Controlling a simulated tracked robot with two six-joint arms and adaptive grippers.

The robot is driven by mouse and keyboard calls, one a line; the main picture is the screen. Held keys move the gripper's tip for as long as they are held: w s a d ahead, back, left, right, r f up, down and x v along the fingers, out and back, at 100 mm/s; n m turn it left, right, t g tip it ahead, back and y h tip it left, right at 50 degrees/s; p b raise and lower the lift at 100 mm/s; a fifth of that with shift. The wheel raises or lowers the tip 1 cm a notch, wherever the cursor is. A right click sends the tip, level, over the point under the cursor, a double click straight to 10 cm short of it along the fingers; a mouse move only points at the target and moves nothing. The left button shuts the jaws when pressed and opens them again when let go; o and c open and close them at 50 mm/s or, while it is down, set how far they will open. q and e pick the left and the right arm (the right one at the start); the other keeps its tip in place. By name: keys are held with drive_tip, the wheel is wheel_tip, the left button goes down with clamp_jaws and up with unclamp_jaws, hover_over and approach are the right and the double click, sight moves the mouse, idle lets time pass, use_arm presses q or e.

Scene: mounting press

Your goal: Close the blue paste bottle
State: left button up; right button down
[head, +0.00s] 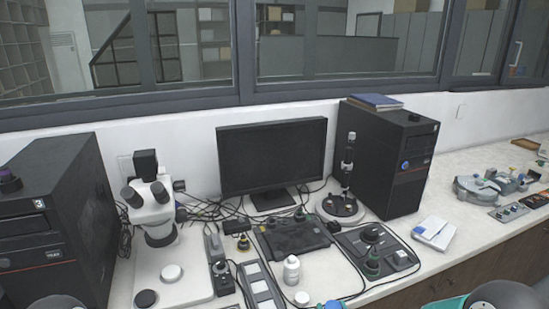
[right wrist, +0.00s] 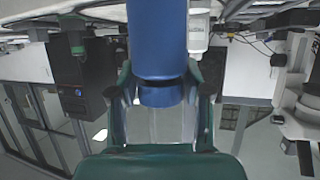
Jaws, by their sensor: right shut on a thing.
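The blue paste bottle (right wrist: 157,38) is the large blue cylinder in the right wrist view, which looks upside down. A narrower blue piece, which looks like its cap (right wrist: 160,97), is in line with it and seems to touch it; I cannot tell whether it is seated. My right gripper (right wrist: 160,88) has its green fingers shut on this cap. In the head view only a small blue top (head: 333,304) shows at the bottom edge; the rest is cut off. My left gripper is out of view.
A white bottle (head: 291,269) stands beside the blue one, with a small white round piece (head: 301,298) near it. A microscope (head: 155,215), a monitor (head: 272,155), a control box (head: 374,250) and loose cables crowd the bench. Clear bench top lies towards the right.

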drive_tip(key=shift+m+h, duration=0.5)
drive_tip(key=shift+h, duration=0.1)
drive_tip(key=d, duration=0.5)
drive_tip(key=shift+s, duration=0.25)
drive_tip(key=shift+a, duration=0.15)
drive_tip(key=s+a+f+n+g+y, duration=0.1)
drive_tip(key=s+a+n+y, duration=0.3)
drive_tip(key=a, duration=0.3)
drive_tip(key=s+a+n+g+y, duration=0.2)
drive_tip(key=s+a+n+y, duration=0.2)
drive_tip(key=a, duration=0.4)
drive_tip(key=shift+s+f+y, duration=0.3)
drive_tip(key=shift+s+f, duration=0.1)
drive_tip(key=shift+s, duration=0.15)
drive_tip(key=shift+a, duration=0.1)
